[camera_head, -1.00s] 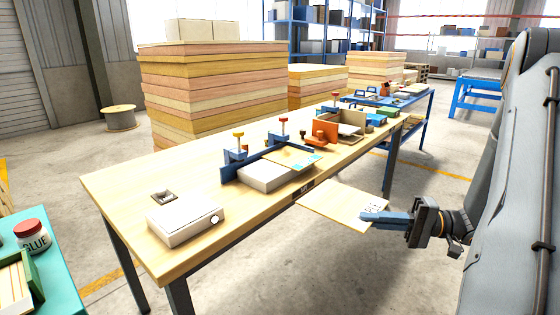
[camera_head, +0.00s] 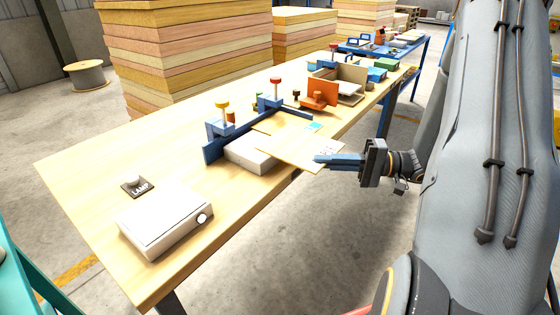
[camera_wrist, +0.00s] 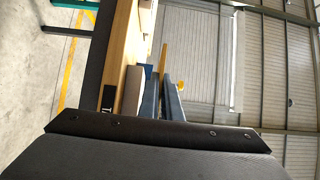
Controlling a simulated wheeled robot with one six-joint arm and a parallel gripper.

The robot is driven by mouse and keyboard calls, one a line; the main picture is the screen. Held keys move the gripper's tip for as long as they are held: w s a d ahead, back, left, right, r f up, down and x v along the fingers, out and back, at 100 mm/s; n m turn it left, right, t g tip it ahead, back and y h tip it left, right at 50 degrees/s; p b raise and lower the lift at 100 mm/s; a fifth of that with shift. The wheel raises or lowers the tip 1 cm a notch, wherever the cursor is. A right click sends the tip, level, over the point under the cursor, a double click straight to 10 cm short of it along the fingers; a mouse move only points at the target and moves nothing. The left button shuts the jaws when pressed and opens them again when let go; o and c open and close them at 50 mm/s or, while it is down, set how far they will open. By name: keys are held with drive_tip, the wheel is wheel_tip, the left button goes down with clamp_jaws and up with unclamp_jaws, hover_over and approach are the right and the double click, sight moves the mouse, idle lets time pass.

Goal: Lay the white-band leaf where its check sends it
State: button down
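My gripper (camera_head: 322,160) is shut on the near right end of a thin pale wood leaf (camera_head: 287,152). A white patch with dark marks (camera_head: 327,148) shows on the leaf next to the fingers. The leaf is roughly level, its far end over or against the white block (camera_head: 250,153) at the bench's front edge; I cannot tell if it touches. A second leaf with a cyan patch (camera_head: 314,127) lies behind it, partly hidden.
A blue fence (camera_head: 214,149) with yellow and red clamp knobs stands behind the block. A white box (camera_head: 165,222) and a LAMP switch (camera_head: 137,185) are at the bench's near end. An orange piece (camera_head: 318,97) and an open-topped box (camera_head: 350,87) stand farther along.

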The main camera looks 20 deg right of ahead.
drive_tip(key=w+a+f+p, duration=0.1)
drive_tip(key=w+a+p, duration=0.1)
drive_tip(key=a, duration=0.3)
drive_tip(key=w+a+f+p, duration=0.2)
drive_tip(key=a, duration=0.4)
drive_tip(key=shift+f, duration=0.25)
drive_tip(key=shift+w+f, duration=0.1)
drive_tip(key=shift+f, duration=0.05)
drive_tip(key=c, duration=2)
unclamp_jaws()
drive_tip(key=shift+d, duration=0.1)
